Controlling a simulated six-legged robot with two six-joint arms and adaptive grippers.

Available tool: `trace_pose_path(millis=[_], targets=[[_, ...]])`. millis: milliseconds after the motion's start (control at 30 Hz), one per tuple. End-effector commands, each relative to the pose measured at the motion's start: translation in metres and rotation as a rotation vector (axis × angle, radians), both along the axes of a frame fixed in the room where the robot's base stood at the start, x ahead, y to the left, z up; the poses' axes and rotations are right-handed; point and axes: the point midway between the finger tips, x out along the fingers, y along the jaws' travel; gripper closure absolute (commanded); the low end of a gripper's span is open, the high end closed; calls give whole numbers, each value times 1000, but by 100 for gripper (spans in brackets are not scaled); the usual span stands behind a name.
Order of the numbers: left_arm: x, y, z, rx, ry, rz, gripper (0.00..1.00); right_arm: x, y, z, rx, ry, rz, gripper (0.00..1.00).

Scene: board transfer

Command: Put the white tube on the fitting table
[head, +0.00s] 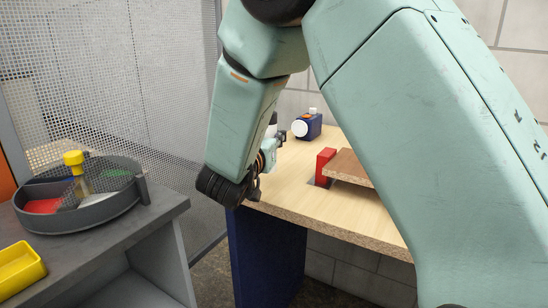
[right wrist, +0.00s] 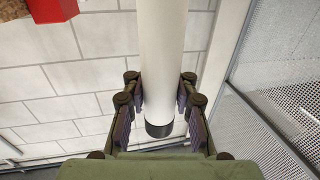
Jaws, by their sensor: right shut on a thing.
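The white tube (right wrist: 162,55) runs up and down between the fingers of my right gripper (right wrist: 158,90) in the right wrist view. Its lower end has a black cap or band. The gripper is shut on the tube. In the head view my right gripper (head: 277,141) is at the left edge of the light wooden table (head: 285,190), which I take as the fitting table. My own arm hides most of the gripper and tube there. I cannot tell whether the tube touches the tabletop. My left gripper is not in view.
A red block (head: 325,167) and a brown board (head: 349,169) are on the wooden table. A blue device (head: 314,127) with a white round face stands farther back. At left, a grey bench holds a round dark tray (head: 95,212) and a yellow bin (head: 20,270). A mesh screen (head: 120,90) stands behind.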

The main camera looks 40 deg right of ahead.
Motion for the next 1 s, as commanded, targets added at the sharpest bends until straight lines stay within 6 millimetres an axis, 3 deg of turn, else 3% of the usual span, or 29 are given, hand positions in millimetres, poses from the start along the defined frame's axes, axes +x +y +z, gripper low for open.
trace_pose_path(millis=[300, 733, 767, 1000], targets=[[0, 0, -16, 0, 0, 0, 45, 0, 0, -38, 0, -1, 0, 100], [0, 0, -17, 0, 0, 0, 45, 0, 0, -43, 0, -3, 0, 100], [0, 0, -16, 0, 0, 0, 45, 0, 0, -43, 0, -2, 0, 78], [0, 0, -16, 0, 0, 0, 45, 0, 0, -42, 0, -2, 1, 58]])
